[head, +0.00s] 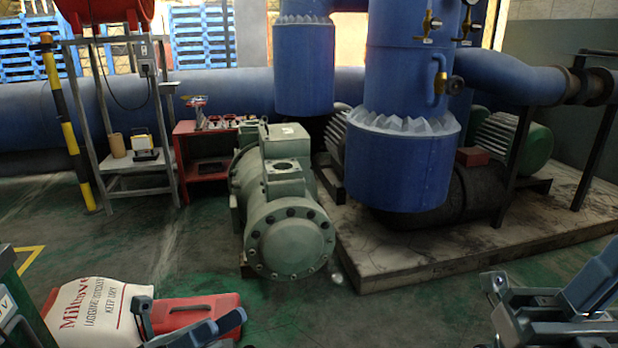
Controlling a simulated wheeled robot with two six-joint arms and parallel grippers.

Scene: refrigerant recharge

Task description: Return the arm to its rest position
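My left gripper (188,313) is low at the front left, with its two dark fingers apart and nothing seen between them. It appears in front of a red jerrycan-like container and a white bag. My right gripper (547,288) is at the lower right corner, partly cut off by the frame edge. Its fingers also look apart, with no object seen in them. Both grippers are clear of the green-grey compressor (280,195), which stands on the floor in the middle.
A white sack (98,308) and the red container (195,312) lie at the front left. Blue tanks (405,150) and pipes stand on a concrete plinth (400,262) at the right. A grey metal stand (137,165) and a red cart (205,172) are behind. The central floor is open.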

